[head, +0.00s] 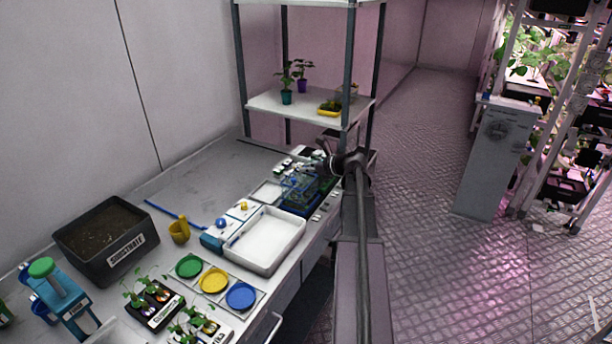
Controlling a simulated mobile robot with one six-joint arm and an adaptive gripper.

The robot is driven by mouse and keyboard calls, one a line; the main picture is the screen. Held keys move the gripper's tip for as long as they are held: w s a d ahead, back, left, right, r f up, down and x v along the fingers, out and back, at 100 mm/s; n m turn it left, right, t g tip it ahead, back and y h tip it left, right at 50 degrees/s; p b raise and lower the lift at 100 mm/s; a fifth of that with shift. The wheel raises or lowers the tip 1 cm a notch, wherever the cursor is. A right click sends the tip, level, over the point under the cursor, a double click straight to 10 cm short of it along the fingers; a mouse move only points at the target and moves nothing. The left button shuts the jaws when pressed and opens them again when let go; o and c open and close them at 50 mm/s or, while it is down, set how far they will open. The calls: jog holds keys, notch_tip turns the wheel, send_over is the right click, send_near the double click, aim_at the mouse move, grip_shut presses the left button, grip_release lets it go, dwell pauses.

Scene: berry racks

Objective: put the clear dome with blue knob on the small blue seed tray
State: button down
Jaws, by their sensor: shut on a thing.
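My gripper (324,166) is at the far right part of the bench, small in the head view and partly covered by my own arm. It is shut on what looks like the clear dome (297,184). The dome shows as a faint see-through shape with bluish edges. Its blue knob is hard to pick out at the jaws. The small blue seed tray (291,210) is on the bench just below, with dark and green contents. The dome overlaps the tray in this view; I cannot tell whether they touch.
A white basin (266,240) stands in front of the tray, with a blue-and-white device (220,232) at its left. A shelf rack (312,106) rises behind. A black substrate bin (107,243) and coloured dishes (213,280) fill the near bench.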

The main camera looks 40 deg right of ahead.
aim_at(306, 174)
jog(key=shift+w+d, duration=0.2)
jog(key=shift+w+d+f+b, duration=0.15)
jog(key=shift+w+f+b, duration=0.2)
jog(key=shift+f+b, duration=1.5)
jog(key=shift+f, duration=0.15)
jog(key=c, duration=0.6)
grip_release()
jog(key=shift+c, duration=0.2)
jog(key=shift+s+r, duration=0.15)
jog(key=shift+r, duration=0.15)
jog(key=p+v, duration=0.4)
jog(key=v, duration=0.7)
jog(key=shift+s+d+p, duration=0.2)
jog(key=shift+s+p, duration=0.05)
jog(key=shift+p, duration=0.1)
